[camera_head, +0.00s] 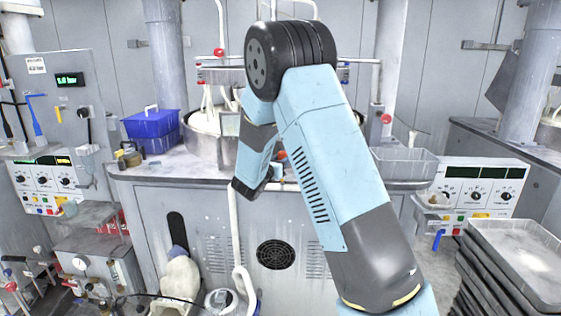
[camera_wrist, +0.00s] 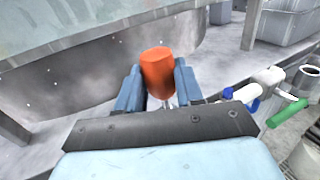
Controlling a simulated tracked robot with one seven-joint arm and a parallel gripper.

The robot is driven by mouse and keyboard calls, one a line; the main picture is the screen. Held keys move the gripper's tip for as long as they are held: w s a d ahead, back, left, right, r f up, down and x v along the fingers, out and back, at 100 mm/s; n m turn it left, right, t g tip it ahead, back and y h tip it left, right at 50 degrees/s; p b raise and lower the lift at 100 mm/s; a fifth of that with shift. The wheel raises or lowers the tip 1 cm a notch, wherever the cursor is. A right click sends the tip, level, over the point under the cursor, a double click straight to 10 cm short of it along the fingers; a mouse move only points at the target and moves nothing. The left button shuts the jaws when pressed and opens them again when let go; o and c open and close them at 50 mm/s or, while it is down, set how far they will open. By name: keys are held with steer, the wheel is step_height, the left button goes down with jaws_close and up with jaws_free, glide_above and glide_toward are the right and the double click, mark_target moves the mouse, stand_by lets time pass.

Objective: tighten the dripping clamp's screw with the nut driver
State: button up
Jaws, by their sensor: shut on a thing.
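My gripper (camera_wrist: 158,88) is in the wrist view, its two blue fingers on either side of an orange handle (camera_wrist: 158,70). I take the handle to be the nut driver's; a thin metal shaft shows below it, and its tip is hidden. In the head view, my arm covers the middle and a small orange patch (camera_head: 282,155) shows beside my gripper (camera_head: 275,171), above the bench top. I cannot make out the dripping clamp or its screw in either view.
A round metal basin (camera_head: 203,134) stands on the bench behind my arm. Left of it is a blue box (camera_head: 152,132); right is a clear tray (camera_head: 402,164). In the wrist view, a curved grey wall (camera_wrist: 80,88) lies ahead, and a green-handled fitting (camera_wrist: 287,113) lies right.

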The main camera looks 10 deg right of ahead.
steer(key=shift+r, duration=0.3)
steer(key=shift+s, duration=0.1)
stand_by(0.8)
steer(key=shift+f, duration=0.35)
stand_by(1.0)
steer(key=shift+r, duration=0.35)
